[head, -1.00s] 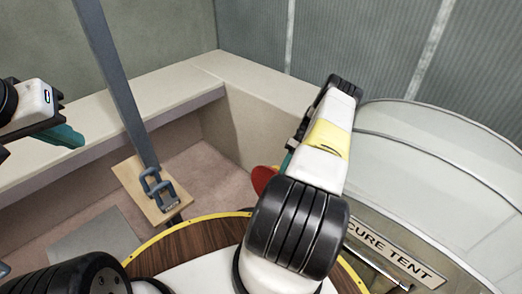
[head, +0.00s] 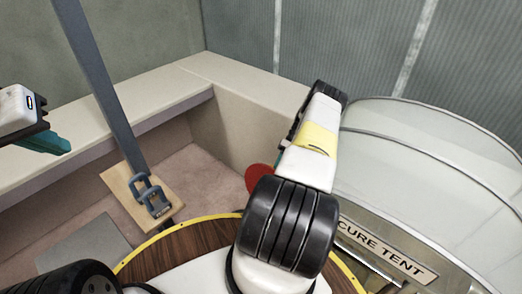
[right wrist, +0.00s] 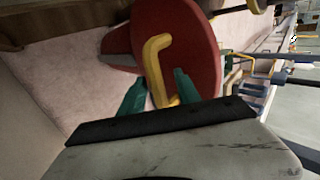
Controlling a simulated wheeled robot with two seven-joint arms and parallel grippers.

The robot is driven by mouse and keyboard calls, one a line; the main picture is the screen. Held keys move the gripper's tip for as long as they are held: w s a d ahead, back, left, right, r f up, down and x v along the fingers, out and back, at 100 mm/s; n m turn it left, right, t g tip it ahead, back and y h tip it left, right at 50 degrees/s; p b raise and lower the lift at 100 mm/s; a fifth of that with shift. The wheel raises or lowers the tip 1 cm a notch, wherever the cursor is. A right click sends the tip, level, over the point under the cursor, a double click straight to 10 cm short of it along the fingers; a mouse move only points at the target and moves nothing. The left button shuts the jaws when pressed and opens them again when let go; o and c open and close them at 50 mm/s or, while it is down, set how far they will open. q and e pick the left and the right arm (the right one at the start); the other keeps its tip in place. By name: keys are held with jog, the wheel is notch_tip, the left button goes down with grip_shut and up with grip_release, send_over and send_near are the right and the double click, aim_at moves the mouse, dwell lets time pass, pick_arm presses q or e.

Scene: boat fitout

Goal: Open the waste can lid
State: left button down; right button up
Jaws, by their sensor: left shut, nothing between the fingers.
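The waste can lid (head: 260,178) is a red disc, partly hidden behind my right arm in the head view. In the right wrist view the red lid (right wrist: 205,40) fills the upper middle, with a bent yellow handle (right wrist: 155,58) on its face. My right gripper (right wrist: 160,92) has its teal fingers apart, with the lower end of the handle between them in the picture. I cannot tell whether they touch it. My left gripper (head: 42,142) is shut and empty at the far left, away from the lid.
A round wooden table (head: 190,244) with a yellow rim is close in front. A pale dome-shaped piece of equipment (head: 430,165) with a "CURE TENT" label is right of my right arm. Bench ledges line the walls.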

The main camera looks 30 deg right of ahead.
jog(key=v, duration=0.7)
jog(key=shift+d+r, duration=0.2)
jog(key=shift+r, duration=0.15)
jog(key=shift+w, duration=0.15)
